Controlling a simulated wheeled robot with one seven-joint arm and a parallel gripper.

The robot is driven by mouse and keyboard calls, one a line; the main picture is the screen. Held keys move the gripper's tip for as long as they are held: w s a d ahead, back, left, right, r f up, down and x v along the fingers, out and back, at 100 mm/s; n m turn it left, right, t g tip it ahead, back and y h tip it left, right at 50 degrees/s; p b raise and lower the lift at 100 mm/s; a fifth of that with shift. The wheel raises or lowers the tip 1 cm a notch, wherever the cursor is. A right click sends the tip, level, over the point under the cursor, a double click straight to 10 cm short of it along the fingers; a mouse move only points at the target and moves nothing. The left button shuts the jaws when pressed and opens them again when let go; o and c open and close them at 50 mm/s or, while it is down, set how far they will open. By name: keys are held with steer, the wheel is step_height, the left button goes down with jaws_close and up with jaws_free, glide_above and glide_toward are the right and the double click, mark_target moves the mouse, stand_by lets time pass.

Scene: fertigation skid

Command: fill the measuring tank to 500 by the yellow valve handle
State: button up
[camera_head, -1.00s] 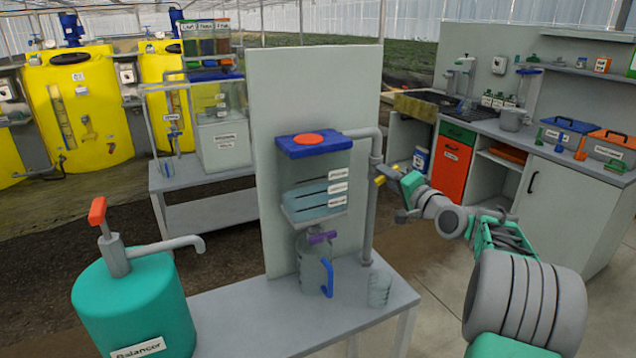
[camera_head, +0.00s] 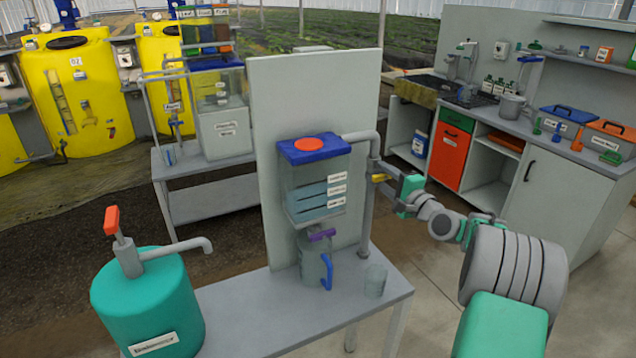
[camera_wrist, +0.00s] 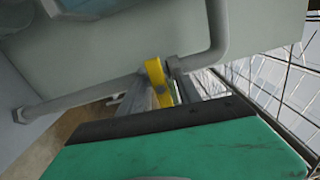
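The clear measuring tank (camera_head: 300,176) with a blue lid and red disc hangs on a grey upright panel. Bluish liquid shows in its lower part beside several white labels, too small to read. The yellow valve handle (camera_head: 378,178) is on the grey pipe at the tank's right. My gripper (camera_head: 390,181) is at this handle, coming from the right. In the wrist view, the yellow handle (camera_wrist: 157,80) lies between or right against my grey fingertips (camera_wrist: 163,88). I cannot tell whether they press on it.
A purple tap handle (camera_head: 322,235) sits under the tank, above a clear jug (camera_head: 313,263) with a blue handle. A cabinet counter (camera_head: 560,195) is at right.

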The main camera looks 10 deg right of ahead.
steer(key=b+v, duration=0.1)
steer(key=v, duration=0.6)
stand_by(0.4)
stand_by(1.0)
